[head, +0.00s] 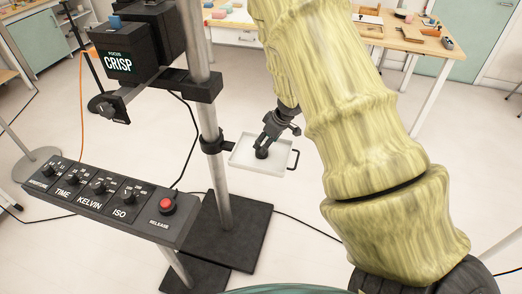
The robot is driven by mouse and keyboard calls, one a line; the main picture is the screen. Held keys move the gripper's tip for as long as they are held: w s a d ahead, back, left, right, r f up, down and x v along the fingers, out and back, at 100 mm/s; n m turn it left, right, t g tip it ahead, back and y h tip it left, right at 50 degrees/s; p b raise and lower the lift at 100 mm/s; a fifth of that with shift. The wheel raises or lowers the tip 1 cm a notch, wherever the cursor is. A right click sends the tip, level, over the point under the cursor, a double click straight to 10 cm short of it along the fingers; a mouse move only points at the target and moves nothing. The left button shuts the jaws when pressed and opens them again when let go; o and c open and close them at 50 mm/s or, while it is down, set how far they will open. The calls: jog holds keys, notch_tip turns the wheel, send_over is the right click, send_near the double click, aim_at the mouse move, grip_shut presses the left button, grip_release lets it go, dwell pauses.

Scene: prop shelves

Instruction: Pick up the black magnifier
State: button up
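A small black object (262,153), which looks like the black magnifier, is at a small white tray clamped to a metal pole. It is too small to make out its shape well. My gripper (264,145) points down over the tray, with its fingertips at the black object. The dark fingers and the dark object blend together. I cannot tell whether the fingers are closed on it, or whether it touches the tray.
The white tray (243,160) has a dark handle on its right side. The metal pole (219,175) stands close to its left on a black base plate. A control panel (105,200) with knobs and a red button is at lower left. Wooden tables stand behind.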

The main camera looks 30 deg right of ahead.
jog(key=shift+x, duration=2.65)
jog(key=c, duration=1)
jog(key=shift+r, duration=0.1)
